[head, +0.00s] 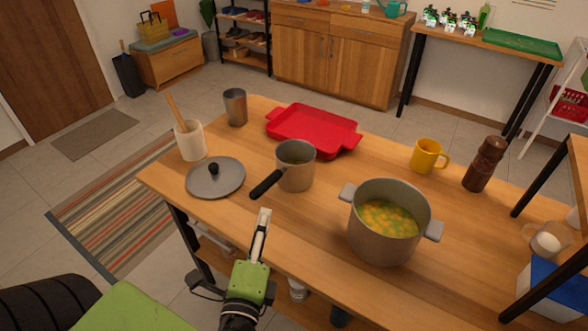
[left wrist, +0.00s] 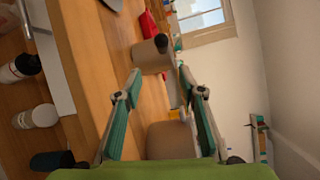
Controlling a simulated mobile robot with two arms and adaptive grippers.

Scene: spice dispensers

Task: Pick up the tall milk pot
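The tall milk pot (head: 296,168) is a grey-beige pot with a long black handle, standing upright on the wooden table. Its handle points toward the front left, toward my left gripper. My left gripper (head: 264,214) is at the table's front edge, in front of the handle and apart from it. In the left wrist view the milk pot (left wrist: 147,57) is ahead, with the black handle end facing the camera. There the left gripper (left wrist: 160,78) has its two fingers spread, with nothing held between them. My right gripper is in neither view.
A large pot of soup (head: 372,245) stands right of the milk pot. A grey lid (head: 228,182) lies to its left, and a red tray (head: 310,132) is behind it. A utensil crock (head: 190,143), metal cup (head: 235,110), yellow mug (head: 425,157) and pepper mill (head: 484,166) also stand here.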

